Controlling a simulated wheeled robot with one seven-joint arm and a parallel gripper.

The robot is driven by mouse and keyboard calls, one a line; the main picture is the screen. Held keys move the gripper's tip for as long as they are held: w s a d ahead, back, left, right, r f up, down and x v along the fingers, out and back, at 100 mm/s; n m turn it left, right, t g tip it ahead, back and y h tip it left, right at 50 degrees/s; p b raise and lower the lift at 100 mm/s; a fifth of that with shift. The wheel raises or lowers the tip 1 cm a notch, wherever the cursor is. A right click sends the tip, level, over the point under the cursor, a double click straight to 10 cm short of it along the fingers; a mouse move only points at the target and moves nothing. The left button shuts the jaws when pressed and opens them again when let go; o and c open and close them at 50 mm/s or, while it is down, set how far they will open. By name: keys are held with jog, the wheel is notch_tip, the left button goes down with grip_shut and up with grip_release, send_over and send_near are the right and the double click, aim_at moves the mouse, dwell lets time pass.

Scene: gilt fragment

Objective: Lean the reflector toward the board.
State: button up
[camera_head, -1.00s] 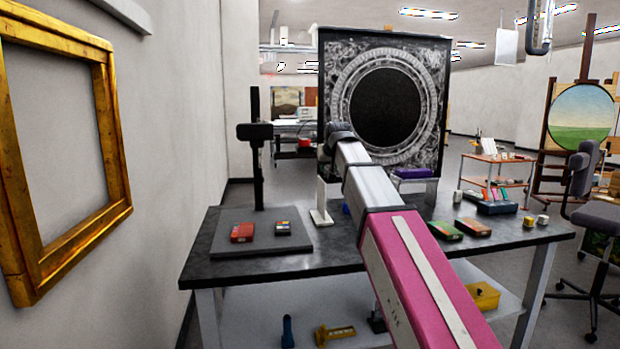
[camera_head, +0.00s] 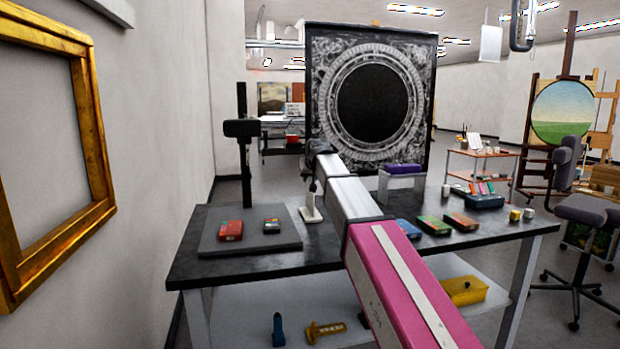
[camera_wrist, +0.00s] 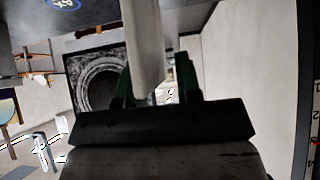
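The reflector seems to be a white upright piece (camera_head: 310,206) on a small foot, standing on the dark table near the middle. The board is probably the black panel with an ornate ring (camera_head: 322,55) behind it. My gripper (camera_head: 314,170) is at the top of the white piece, and its fingers are hard to make out there. In the wrist view my gripper (camera_wrist: 155,78) has two dark fingers spread apart. The white piece (camera_wrist: 145,40) passes between them, close to the left finger, with a gap at the right. Contact cannot be told.
A grey mat (camera_head: 215,246) holds a red box (camera_head: 230,230) and a small dark box (camera_head: 271,226). A black stand (camera_head: 243,170) rises behind it. Green (camera_head: 433,225), orange (camera_head: 461,221) and blue (camera_head: 408,229) blocks lie right of my arm. A gilt frame (camera_head: 95,150) hangs left.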

jog(key=shift+f, duration=0.1)
grip_shut()
jog(key=shift+s+a+f+n+t+h, duration=0.15)
jog(key=shift+s+a+f+n+h, duration=0.15)
jog(key=shift+a, duration=0.6)
jog(key=shift+s+a+f+n+t+h, duration=0.15)
jog(key=shift+a+h, duration=0.3)
jog(key=shift+a, duration=0.4)
jog(key=shift+s+a+f+n+t+h, duration=0.15)
jog(key=shift+s+a+h, duration=0.15)
jog(key=shift+a, duration=0.6)
grip_release()
jog(key=shift+r, duration=0.1)
jog(key=v, duration=1)
jog(key=shift+s+r, duration=0.2)
jog(key=shift+r, duration=0.05)
